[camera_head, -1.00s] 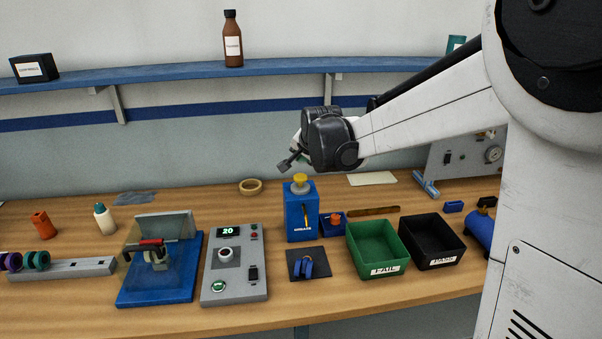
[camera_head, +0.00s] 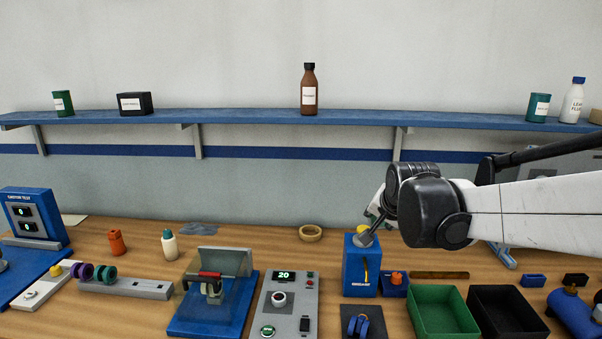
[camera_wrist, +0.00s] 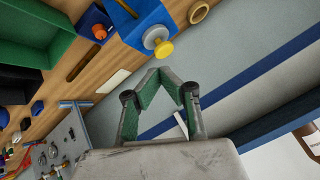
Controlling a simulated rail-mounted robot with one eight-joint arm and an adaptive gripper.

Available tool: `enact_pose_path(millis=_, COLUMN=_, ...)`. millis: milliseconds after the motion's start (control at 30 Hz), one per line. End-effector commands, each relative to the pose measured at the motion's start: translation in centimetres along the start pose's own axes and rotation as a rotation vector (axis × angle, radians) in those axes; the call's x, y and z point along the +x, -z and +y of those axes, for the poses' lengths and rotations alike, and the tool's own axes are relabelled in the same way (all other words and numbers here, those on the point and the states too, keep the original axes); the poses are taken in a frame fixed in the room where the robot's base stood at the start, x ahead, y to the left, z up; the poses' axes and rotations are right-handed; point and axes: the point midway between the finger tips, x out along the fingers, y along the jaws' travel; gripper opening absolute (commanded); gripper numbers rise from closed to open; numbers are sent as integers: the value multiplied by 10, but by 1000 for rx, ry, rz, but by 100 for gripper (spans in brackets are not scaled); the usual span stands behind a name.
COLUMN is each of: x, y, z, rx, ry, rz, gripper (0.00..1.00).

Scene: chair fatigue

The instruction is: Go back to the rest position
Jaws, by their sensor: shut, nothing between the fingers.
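My gripper (camera_head: 368,236) is at the end of my raised white arm, right of centre in the head view. It is empty, and its fingers point down and to the left. In the wrist view my gripper (camera_wrist: 160,72) has its green-padded fingers meeting at the tips, with nothing between them. In the head view it overlaps the top of a blue box (camera_head: 361,270) and partly covers that box's yellow knob. The knob (camera_wrist: 163,48) shows clearly in the wrist view, apart from the fingertips.
A green bin (camera_head: 443,331) and a black bin (camera_head: 507,334) stand at the bench's front right. A grey control box (camera_head: 288,300) and a blue-based clear-shielded fixture (camera_head: 210,328) stand left of the blue box. A blue wall shelf (camera_head: 240,116) carries bottles and boxes.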

Motion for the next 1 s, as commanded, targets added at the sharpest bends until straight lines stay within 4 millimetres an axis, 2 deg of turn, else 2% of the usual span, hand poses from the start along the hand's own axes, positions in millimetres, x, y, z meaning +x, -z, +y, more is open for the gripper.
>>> enact_pose_path(millis=33, x=-12, y=-12, z=8, rx=-27, ry=-4, rz=-6, gripper=0)
enact_pose_path(millis=200, x=-48, y=-46, z=31, rx=-132, ry=-16, rz=-26, gripper=0)
enact_pose_path(millis=500, x=-98, y=-116, z=77, rx=-315, ry=-32, rz=-66, gripper=0)
enact_pose_path(millis=800, x=-128, y=-190, z=127, rx=-494, ry=-41, rz=-108, gripper=0)
enact_pose_path(millis=1000, x=-135, y=-222, z=148, rx=-571, ry=-42, rz=-126, gripper=0)
